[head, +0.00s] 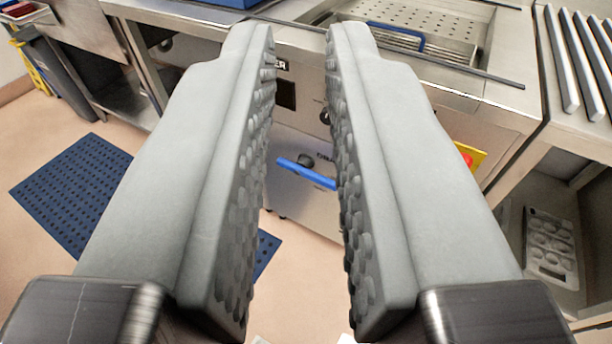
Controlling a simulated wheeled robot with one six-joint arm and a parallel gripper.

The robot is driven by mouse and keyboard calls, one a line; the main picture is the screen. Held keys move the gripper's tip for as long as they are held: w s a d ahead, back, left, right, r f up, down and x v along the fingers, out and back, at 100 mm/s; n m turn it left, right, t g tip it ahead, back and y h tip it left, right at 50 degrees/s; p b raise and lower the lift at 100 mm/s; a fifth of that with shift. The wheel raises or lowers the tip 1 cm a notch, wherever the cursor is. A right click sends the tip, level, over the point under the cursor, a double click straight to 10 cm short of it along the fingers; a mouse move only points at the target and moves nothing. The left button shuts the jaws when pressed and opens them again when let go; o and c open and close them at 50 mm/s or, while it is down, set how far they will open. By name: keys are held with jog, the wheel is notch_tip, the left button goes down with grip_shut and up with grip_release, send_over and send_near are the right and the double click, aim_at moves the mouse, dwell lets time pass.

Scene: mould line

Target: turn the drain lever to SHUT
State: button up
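The blue drain lever (306,173) is on the lower front panel of the steel fryer-like unit (300,203). It sticks out from a dark round pivot and lies nearly level, dipping slightly to the right. Small lettering beside the pivot is too small to read fully. My gripper (300,40) is open and empty, with its two grey padded fingers wide apart. The lever shows in the gap between the fingers, farther away and not touched. Its right end is close to the right finger's edge in the picture.
Above the lever are a dark knob (325,117) and a dark display (286,94). A perforated basin with a blue-handled basket (395,38) is on top. A red button on a yellow plate (469,157) is at right. A blue mat (75,190) lies on the floor.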

jog(key=shift+w+f, duration=0.1)
jog(key=shift+w, duration=0.25)
grip_shut()
jog(key=w+a+f+m+g, duration=0.1)
jog(key=w+f+m+g, duration=0.1)
jog(key=w+f, duration=0.8)
jog(key=w+f+m+g, duration=0.1)
jog(key=w+f, duration=0.5)
jog(key=w, duration=0.8)
jog(key=w+f+m+g+h, duration=0.1)
jog(key=w+f+g, duration=0.15)
jog(key=f, duration=0.45)
jog(key=w+f+m+g+h, duration=0.1)
jog(key=w+f+h, duration=0.1)
jog(key=w+f, duration=0.35)
jog(key=m+g+h, duration=0.1)
jog(key=g, duration=0.2)
send_near(323, 177)
jog(key=v, duration=0.4)
jog(key=shift+a, duration=0.15)
jog(key=shift+x, duration=5)
